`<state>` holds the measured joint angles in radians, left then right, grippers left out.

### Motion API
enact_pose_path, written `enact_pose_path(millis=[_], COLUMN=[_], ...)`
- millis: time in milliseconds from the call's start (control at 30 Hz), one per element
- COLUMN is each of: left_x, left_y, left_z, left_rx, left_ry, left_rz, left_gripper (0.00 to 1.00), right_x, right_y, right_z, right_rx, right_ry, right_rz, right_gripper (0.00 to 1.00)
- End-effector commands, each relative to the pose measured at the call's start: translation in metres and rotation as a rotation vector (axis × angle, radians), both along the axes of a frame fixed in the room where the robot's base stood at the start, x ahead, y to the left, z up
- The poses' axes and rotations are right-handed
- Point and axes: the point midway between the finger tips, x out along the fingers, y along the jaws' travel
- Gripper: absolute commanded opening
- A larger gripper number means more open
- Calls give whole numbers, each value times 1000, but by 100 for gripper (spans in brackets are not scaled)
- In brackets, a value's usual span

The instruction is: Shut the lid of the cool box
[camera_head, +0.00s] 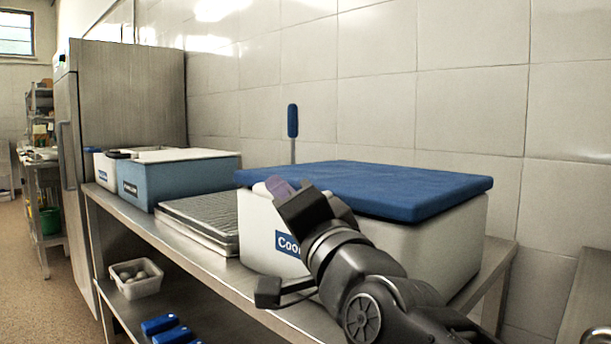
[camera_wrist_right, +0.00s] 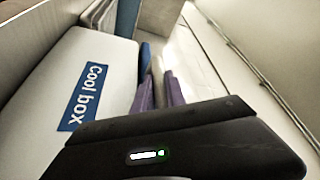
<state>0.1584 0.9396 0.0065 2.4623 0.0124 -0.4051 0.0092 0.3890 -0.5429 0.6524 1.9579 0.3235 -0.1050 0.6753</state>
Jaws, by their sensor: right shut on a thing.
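The cool box (camera_head: 440,247) is a pale box with a blue "Cool box" label, standing on the steel bench. Its thick blue lid (camera_head: 400,187) lies across the top, nearly level; whether a thin gap is left under it I cannot tell. My right gripper (camera_head: 272,188) is at the lid's front left edge, shut on the lid, with the arm hiding part of the box front. In the right wrist view, the purple fingertips (camera_wrist_right: 158,90) are close together beside the blue lid edge (camera_wrist_right: 143,60) and the cool box (camera_wrist_right: 60,85). My left gripper is not in view.
A flat grey ridged stack (camera_head: 205,215) lies left of the cool box, then a blue box (camera_head: 185,180) with a pale top. A blue-handled upright tool (camera_head: 292,122) stands behind. A white basket (camera_head: 136,280) and blue items (camera_head: 165,328) sit on the lower shelf.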

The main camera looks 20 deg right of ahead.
Motion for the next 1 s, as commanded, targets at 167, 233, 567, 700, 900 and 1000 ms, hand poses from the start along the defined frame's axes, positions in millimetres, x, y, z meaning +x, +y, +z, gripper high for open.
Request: enact_pose_path(millis=[167, 233, 567, 700, 900, 1000], left_x=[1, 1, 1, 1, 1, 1], left_y=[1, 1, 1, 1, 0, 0], left_z=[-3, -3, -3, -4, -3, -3], left_rx=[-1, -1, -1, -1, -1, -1], left_ry=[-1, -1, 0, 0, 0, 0], left_rz=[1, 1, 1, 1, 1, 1], left_gripper=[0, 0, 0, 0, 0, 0], right_x=[5, 5, 6, 6, 6, 6], right_y=[5, 6, 7, 6, 6, 6], right_z=[-12, -14, -18, -17, -15, -14], right_rx=[5, 5, 3, 3, 3, 3], right_ry=[0, 3, 12, 10, 5, 3], right_rz=[0, 1, 2, 3, 1, 0], right_gripper=[0, 0, 18, 30, 38, 38])
